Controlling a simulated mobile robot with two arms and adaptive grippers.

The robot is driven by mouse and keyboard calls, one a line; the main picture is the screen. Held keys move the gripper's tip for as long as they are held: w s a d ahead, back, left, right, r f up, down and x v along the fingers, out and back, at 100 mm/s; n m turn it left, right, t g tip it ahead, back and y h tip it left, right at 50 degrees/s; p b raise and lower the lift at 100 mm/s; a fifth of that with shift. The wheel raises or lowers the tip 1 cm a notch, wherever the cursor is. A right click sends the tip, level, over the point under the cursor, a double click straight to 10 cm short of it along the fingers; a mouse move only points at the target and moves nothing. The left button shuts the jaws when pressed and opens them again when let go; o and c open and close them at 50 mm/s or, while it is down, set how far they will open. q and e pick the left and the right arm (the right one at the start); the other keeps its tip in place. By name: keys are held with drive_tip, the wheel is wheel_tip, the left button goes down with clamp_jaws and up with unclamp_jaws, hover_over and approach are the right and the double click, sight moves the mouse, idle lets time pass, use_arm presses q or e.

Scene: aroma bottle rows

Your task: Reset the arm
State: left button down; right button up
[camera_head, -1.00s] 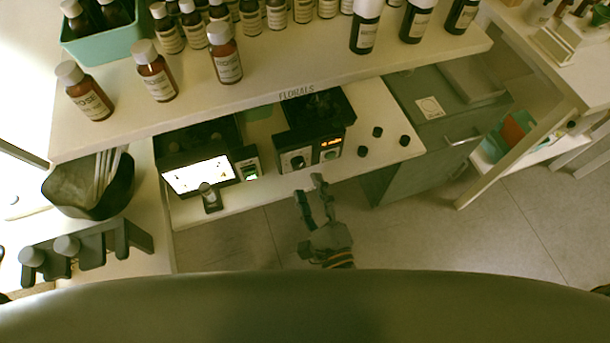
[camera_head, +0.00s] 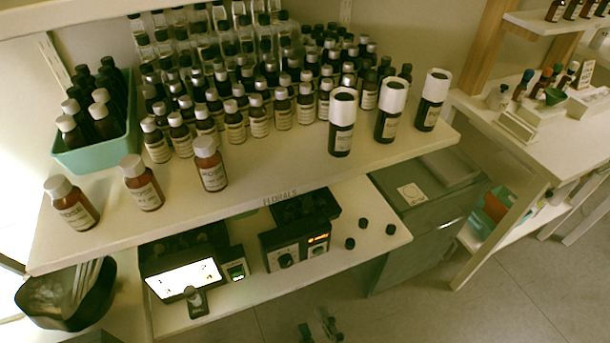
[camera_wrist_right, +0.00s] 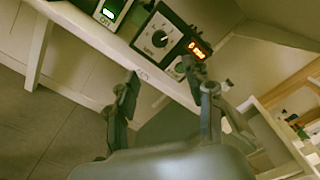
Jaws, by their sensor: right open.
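My right gripper (camera_head: 318,326) shows at the bottom edge of the head view, over the floor in front of the lower shelf. Only its fingers are visible there; the rest is cut off by the picture edge. In the right wrist view the same gripper (camera_wrist_right: 162,76) has its two fingers spread apart with nothing between them. The dial device with an orange display (camera_wrist_right: 165,35) lies beyond the fingertips, apart from them. My left gripper is in neither current view.
The upper shelf (camera_head: 300,185) carries several rows of bottles and a green bin (camera_head: 92,160). The lower shelf (camera_head: 240,292) holds a lit-screen device (camera_head: 183,280), the dial device (camera_head: 295,245) and small black caps. A grey cabinet (camera_head: 425,235) stands right. Floor in front is open.

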drive_tip(key=s+d+f+n+g+h+p, duration=0.1)
drive_tip(key=d+f+n+g, duration=0.3)
drive_tip(key=f, duration=0.6)
drive_tip(key=s+d+f+n+g+p, duration=0.1)
drive_tip(key=d+f+n+g, duration=0.1)
drive_tip(key=f+n, duration=0.65)
drive_tip(key=s+d+f+n+g+h+p, duration=0.1)
drive_tip(key=s+d+f+n+g, duration=0.2)
drive_tip(key=f, duration=0.8)
drive_tip(key=s+d+f+n+g+h, duration=0.1)
drive_tip(key=s+d+f+n+g, duration=0.2)
drive_tip(key=s, duration=0.5)
drive_tip(key=s+d+f+n+g+h, duration=0.2)
drive_tip(key=s+d+f+n+g, duration=0.2)
drive_tip(key=s+d+f, duration=0.3)
wheel_tip(320, 180, down, 3)
drive_tip(key=shift+s+d+r+n+h+p, duration=0.2)
drive_tip(key=shift+s+n+h+p, duration=0.1)
drive_tip(key=shift+s+n+p, duration=0.25)
